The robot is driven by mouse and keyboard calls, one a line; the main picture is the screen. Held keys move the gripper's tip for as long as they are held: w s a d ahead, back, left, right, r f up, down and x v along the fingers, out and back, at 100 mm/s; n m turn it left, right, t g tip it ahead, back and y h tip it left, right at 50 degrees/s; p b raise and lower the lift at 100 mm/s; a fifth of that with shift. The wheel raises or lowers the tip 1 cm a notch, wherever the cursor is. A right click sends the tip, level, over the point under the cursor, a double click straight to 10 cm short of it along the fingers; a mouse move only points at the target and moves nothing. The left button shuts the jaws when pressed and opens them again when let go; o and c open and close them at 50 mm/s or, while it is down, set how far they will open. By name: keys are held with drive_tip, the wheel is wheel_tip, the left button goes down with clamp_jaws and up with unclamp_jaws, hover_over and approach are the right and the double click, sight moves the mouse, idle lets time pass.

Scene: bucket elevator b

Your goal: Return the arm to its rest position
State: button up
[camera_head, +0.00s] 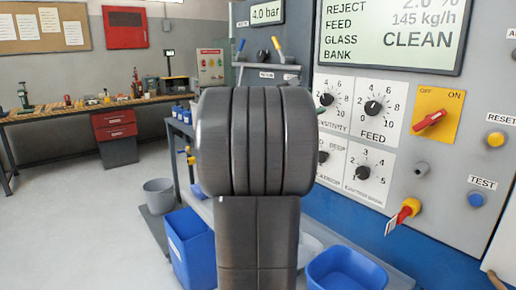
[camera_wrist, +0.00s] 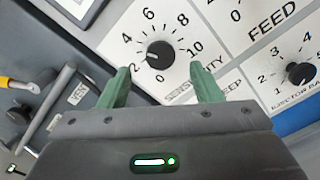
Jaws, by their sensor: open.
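My gripper (camera_wrist: 158,70) is open and empty in the wrist view. Its two green fingers stand apart in front of the sensitivity dial plate. The black sensitivity knob (camera_wrist: 160,52) lies in the gap between the fingertips as seen there, and I cannot tell how far away it is. It also shows in the head view (camera_head: 326,99), just right of my arm. My dark arm (camera_head: 255,140) fills the middle of the head view and hides most of the gripper.
The control panel (camera_head: 440,160) stands close on the right, with a feed knob (camera_head: 373,107), a red switch (camera_head: 430,120) and a red key (camera_head: 404,215). Blue bins (camera_head: 190,248) (camera_head: 345,268) stand low by my arm. A grey bucket (camera_head: 159,195) is at the left. Open floor (camera_head: 75,225) lies further left.

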sight(325, 97)
drive_tip(key=v, duration=0.9)
drive_tip(key=x, duration=0.7)
drive_tip(key=p+x, duration=0.1)
drive_tip(key=x, duration=0.6)
drive_tip(key=shift+d+r, duration=0.1)
drive_tip(key=shift+r, duration=0.1)
drive_tip(key=n+p, duration=0.2)
drive_tip(key=p, duration=0.1)
drive_tip(key=shift+r, duration=0.1)
drive_tip(key=shift+n+p, duration=0.5)
drive_tip(key=shift+p, duration=0.3)
drive_tip(key=n+p, duration=0.4)
drive_tip(key=p, duration=0.3)
drive_tip(key=shift+w+n, duration=0.1)
drive_tip(key=shift+n, duration=0.2)
drive_tip(key=b+v, duration=0.2)
drive_tip(key=v, duration=1.2)
drive_tip(key=shift+f, duration=0.25)
